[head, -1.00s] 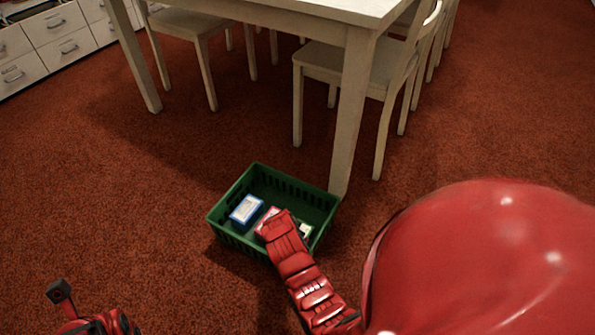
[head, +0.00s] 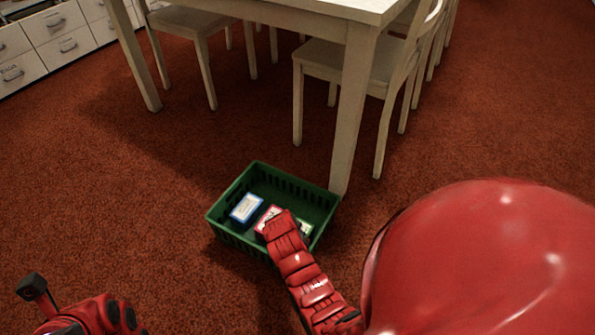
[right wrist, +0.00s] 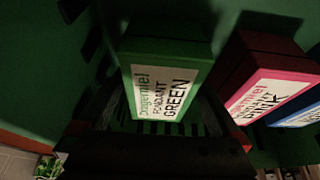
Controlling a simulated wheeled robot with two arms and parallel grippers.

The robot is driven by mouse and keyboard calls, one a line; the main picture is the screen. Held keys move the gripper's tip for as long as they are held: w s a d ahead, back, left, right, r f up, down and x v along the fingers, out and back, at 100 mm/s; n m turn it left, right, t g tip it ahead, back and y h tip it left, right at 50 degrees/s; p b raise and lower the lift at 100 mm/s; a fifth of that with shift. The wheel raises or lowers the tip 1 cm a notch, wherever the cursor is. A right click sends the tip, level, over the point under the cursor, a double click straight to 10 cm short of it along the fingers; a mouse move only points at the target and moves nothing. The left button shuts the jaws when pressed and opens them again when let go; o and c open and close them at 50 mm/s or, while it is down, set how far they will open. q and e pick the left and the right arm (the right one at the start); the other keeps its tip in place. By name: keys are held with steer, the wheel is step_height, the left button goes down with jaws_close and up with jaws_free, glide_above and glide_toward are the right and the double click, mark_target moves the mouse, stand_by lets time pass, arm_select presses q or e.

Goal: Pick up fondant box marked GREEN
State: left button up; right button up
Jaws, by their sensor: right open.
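The green fondant box (right wrist: 162,88), its label reading GREEN, stands in the crate close in front of my right gripper (right wrist: 158,122). The gripper is open, with one finger at each side of the box's near end; I cannot tell whether they touch it. In the head view the box (head: 306,229) shows only in part beside my right forearm, which hides the right fingers.
The green crate (head: 322,198) stands on the red carpet beside a table leg (head: 350,120). A pink box (head: 266,217) and a blue box (head: 246,207) are also in it. The pink box (right wrist: 270,90) is close beside the green one. A chair (head: 340,65) stands behind.

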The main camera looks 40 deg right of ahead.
steer(key=shift+c, duration=0.2)
steer(key=c, duration=1.4)
steer(key=shift+c, duration=0.2)
